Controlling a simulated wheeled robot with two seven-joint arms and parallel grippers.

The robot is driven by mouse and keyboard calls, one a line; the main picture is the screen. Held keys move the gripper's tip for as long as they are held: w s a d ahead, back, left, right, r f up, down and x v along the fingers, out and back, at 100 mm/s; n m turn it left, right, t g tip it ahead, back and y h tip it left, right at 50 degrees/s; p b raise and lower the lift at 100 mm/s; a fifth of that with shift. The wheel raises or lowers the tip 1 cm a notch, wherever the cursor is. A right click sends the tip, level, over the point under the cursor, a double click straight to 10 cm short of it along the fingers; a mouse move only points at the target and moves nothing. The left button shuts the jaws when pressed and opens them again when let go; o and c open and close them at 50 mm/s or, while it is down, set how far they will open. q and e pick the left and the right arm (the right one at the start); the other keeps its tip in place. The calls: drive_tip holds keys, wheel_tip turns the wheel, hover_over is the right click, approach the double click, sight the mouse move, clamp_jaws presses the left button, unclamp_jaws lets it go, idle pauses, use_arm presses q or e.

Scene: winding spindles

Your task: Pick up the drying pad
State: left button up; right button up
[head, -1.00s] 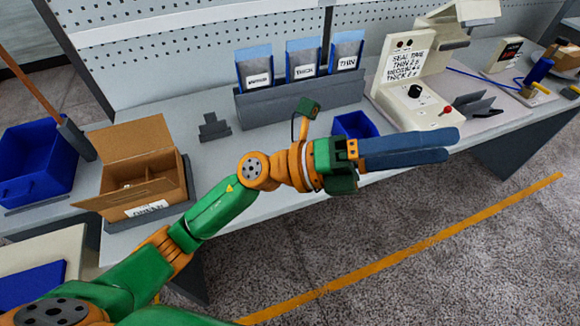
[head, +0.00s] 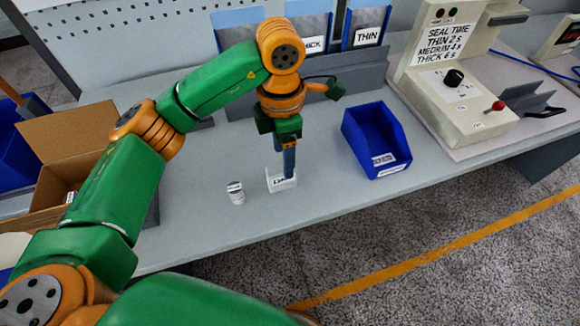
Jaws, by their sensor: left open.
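A small white block or shallow box (head: 274,186) with a dark-lettered label on its front sits on the grey bench; its label is partly unreadable, and it may be the drying pad or its holder. My left gripper (head: 288,176) points straight down, its blue fingers at this white thing and overlapping its top in the head view. The fingers line up one behind the other, so the gap between them is hidden, and I cannot tell whether they touch it. The gripper is open. A small white cylinder (head: 237,194) with a dark marking stands just left. My right gripper is out of view.
A blue bin (head: 372,138) stands to the right of the gripper. A sealing machine (head: 440,85) is farther right. Labelled pouches (head: 367,27) stand in a grey rack behind. A cardboard box (head: 72,140) is at the left. The bench front is clear.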

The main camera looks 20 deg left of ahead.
sight(282, 177)
use_arm(q)
drive_tip(key=shift+s+f, duration=0.25)
drive_tip(key=shift+s, duration=0.05)
drive_tip(key=shift+s+f+p, duration=0.45)
drive_tip(key=shift+f+p, duration=0.3)
drive_tip(key=shift+f, duration=0.1)
drive_tip(key=f, duration=0.3)
drive_tip(key=f+p, duration=0.1)
drive_tip(key=shift+w+a+f, duration=0.15)
drive_tip(key=shift+w+f, duration=0.2)
drive_tip(key=shift+f, duration=0.05)
drive_tip(key=shift+s, duration=0.1)
drive_tip(key=shift+c, duration=0.8)
clamp_jaws()
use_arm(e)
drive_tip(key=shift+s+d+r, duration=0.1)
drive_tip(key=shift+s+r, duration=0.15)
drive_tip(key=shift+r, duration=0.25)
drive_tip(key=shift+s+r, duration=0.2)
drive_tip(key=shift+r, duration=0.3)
